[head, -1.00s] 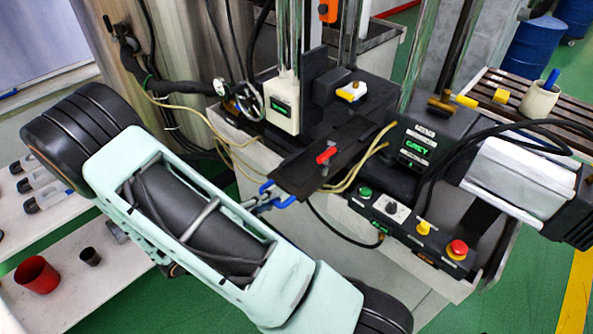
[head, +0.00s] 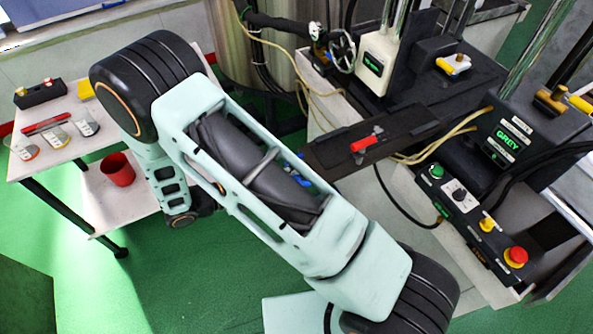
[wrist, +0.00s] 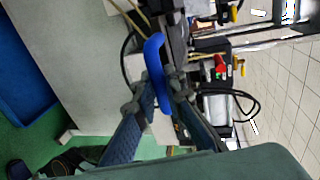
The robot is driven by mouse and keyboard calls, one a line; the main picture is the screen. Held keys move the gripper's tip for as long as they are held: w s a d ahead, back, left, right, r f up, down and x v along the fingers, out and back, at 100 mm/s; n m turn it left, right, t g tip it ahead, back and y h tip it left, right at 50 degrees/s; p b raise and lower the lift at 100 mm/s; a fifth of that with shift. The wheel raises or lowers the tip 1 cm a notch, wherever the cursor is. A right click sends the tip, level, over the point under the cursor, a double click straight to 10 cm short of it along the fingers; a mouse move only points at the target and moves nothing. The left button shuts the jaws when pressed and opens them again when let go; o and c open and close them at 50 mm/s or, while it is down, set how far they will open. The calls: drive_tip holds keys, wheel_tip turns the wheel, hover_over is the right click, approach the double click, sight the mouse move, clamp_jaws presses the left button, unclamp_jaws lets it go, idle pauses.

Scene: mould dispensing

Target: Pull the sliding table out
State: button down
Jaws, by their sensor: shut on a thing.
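The sliding table (head: 335,150) is a dark flat plate that sticks out from the press toward my arm in the head view. A red-handled clamp (head: 365,143) sits on it. Its blue handle (wrist: 155,65) stands in the middle of the wrist view. My gripper (wrist: 163,92) is shut on this handle, with one finger on each side. In the head view my arm hides the gripper and most of the handle; only bits of blue show through the arm link.
A control panel (head: 470,215) with several buttons juts out right of the table. A white shelf (head: 95,115) with small tools and a red cup (head: 117,169) stands at the left. Green floor (head: 190,275) is free in front. A blue bin (wrist: 30,80) shows in the wrist view.

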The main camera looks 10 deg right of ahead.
drive_tip(key=c, duration=2)
unclamp_jaws()
drive_tip(key=v, duration=1.2)
